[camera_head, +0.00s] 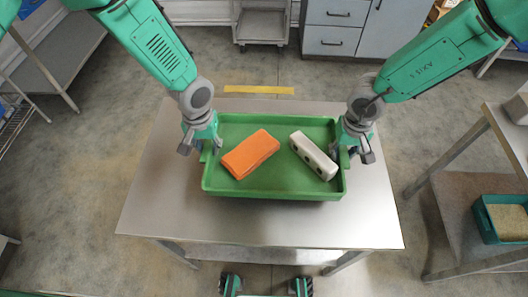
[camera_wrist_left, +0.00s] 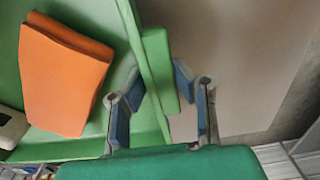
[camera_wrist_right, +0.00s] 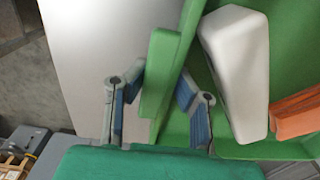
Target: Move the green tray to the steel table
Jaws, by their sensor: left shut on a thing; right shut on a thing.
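The green tray (camera_head: 275,192) is over the steel table (camera_head: 270,222), level; I cannot tell whether it rests on the top or hangs just above it.
Grey cabinets (camera_head: 340,30) and a cart (camera_head: 262,24) stand at the back. A yellow floor strip (camera_head: 258,90) lies behind the table.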

